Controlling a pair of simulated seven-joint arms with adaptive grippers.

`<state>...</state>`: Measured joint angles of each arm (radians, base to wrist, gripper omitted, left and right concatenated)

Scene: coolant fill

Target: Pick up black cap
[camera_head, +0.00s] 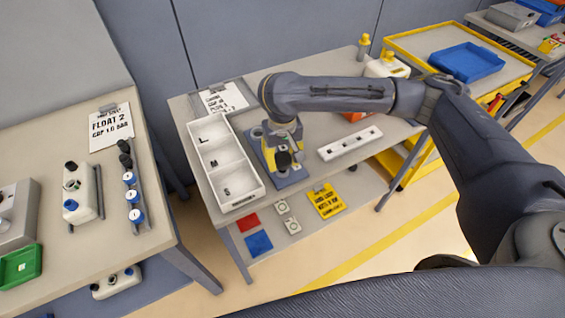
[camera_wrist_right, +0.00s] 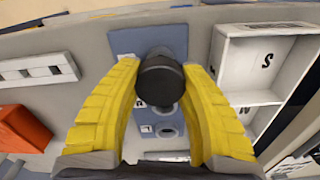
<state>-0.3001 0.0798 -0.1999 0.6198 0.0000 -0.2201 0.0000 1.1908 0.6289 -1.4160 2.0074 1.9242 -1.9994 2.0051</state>
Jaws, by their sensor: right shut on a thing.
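The black cap (camera_wrist_right: 160,82) is round and dark and sits between the yellow fingers of my right gripper (camera_wrist_right: 160,78) in the right wrist view. The fingers are shut on its sides. In the head view my right gripper (camera_head: 279,148) points down over the blue plate (camera_head: 291,182) on the middle table, and the black cap (camera_head: 284,160) shows at its fingertips. The plate also shows behind the cap in the right wrist view (camera_wrist_right: 122,42). I cannot tell whether the cap is clear of the plate. My left gripper is not in view.
A white tray with compartments marked L, M and S (camera_head: 243,198) stands left of the plate. A white strip with holes (camera_head: 350,143) lies to the right.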

